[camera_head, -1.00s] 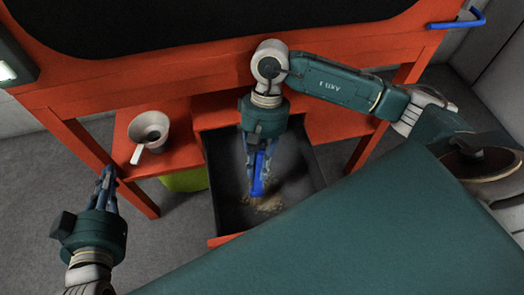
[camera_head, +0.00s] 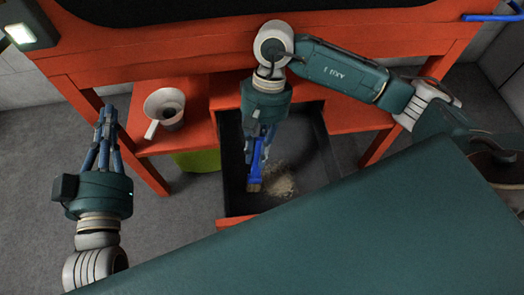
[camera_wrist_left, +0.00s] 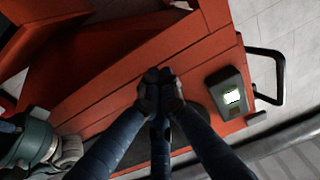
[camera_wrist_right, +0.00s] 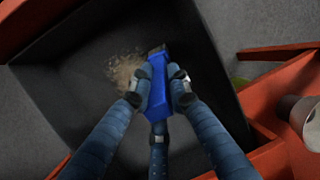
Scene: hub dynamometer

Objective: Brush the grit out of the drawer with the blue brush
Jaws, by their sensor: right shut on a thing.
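The black drawer (camera_head: 232,200) is pulled out under the red frame. A patch of pale grit (camera_head: 280,181) lies on its floor and also shows in the right wrist view (camera_wrist_right: 124,68). My right gripper (camera_head: 259,157) is shut on the blue brush (camera_wrist_right: 157,92), inside the drawer. The brush points down, its tan bristles just left of the grit in the head view; whether they touch the floor I cannot tell. My left gripper (camera_head: 107,115) is outside the drawer to the left, its fingertips together and empty, as the left wrist view (camera_wrist_left: 160,78) shows.
A white handled cup (camera_head: 165,107) stands on the red shelf left of the drawer. A green bin (camera_head: 197,160) sits below that shelf. The red frame (camera_head: 200,52) spans the back. Open grey floor (camera_head: 172,225) lies left of the drawer.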

